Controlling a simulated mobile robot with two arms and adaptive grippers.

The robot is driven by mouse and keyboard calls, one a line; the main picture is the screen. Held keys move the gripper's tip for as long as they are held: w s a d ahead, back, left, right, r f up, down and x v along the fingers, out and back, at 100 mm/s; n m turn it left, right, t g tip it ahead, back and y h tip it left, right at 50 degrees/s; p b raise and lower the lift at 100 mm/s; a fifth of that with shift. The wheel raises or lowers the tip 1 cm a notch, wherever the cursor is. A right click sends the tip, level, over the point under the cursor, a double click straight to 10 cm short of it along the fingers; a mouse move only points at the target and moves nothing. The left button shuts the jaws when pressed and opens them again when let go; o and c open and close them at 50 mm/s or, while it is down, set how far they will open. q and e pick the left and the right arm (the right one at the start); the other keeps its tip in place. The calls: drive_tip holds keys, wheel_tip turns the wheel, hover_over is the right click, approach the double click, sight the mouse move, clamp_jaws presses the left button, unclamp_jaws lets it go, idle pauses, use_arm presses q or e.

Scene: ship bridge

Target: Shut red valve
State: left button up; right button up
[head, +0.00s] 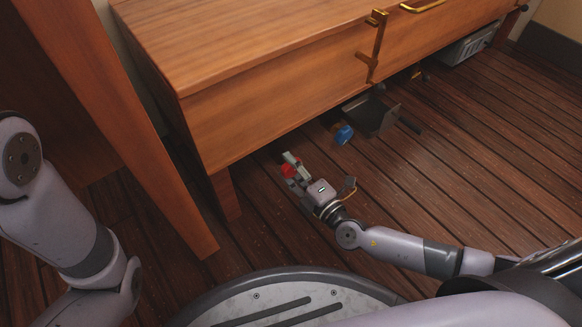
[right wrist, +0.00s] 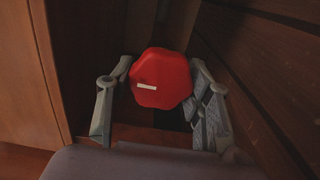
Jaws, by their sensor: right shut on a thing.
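The red valve (head: 288,171) is low down under the front edge of the wooden cabinet, partly hidden by my right gripper (head: 294,174) in the head view. In the right wrist view, its rounded, many-sided red knob (right wrist: 163,82) has a short white mark on its face. My right gripper (right wrist: 160,72) has one finger on each side of the knob and is shut on it. What the knob is mounted on is hidden. My left arm shows at the left of the head view, but its gripper is out of the picture.
The wooden cabinet (head: 270,110) overhangs the valve, with a leg (head: 225,194) to its left. A blue object (head: 343,134) and a dark pan-like object (head: 372,116) lie to the right. A grey crate (head: 468,47) is farther back. The plank floor (head: 470,150) at right is clear.

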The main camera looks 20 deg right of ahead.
drive_tip(key=o, duration=1.1)
drive_tip(key=shift+o, duration=0.2)
drive_tip(key=shift+s, duration=0.1)
drive_tip(key=v, duration=1.1)
drive_tip(key=shift+s+d, duration=0.15)
drive_tip(key=shift+s, duration=0.25)
